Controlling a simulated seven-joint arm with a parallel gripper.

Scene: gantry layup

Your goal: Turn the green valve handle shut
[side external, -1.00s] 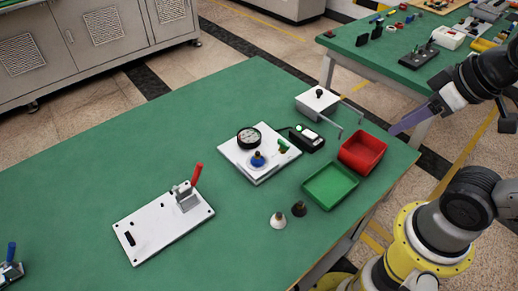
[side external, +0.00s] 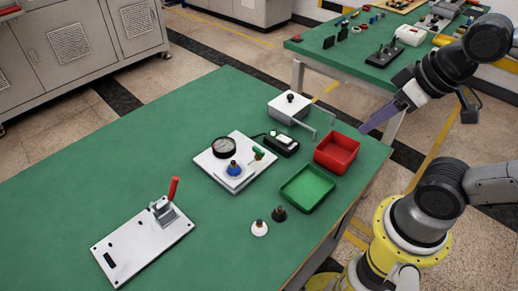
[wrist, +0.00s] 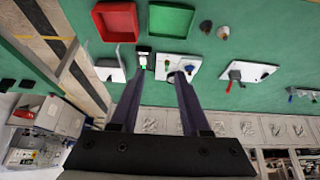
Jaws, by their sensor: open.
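The green valve handle (side external: 258,153) is a small lever on the white plate (side external: 207,165), beside a round pressure gauge (side external: 224,147) and a blue knob (side external: 234,169). My gripper (side external: 364,131) is in the air to the right of the plate, past the red tray, well apart from the handle. In the wrist view my gripper (wrist: 155,78) has its two long purple fingers spread with nothing between them. The white plate (wrist: 166,74) shows beyond the fingertips there, partly covered by one finger. The handle is too small to make out surely in that view.
A red tray (side external: 337,163) and a green tray (side external: 307,206) stand at the table's right edge. A black box (side external: 283,143) and a grey box with a bent rod (side external: 289,106) stand behind. A red-handled clamp plate (side external: 130,257) lies front left. The table's left part is clear.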

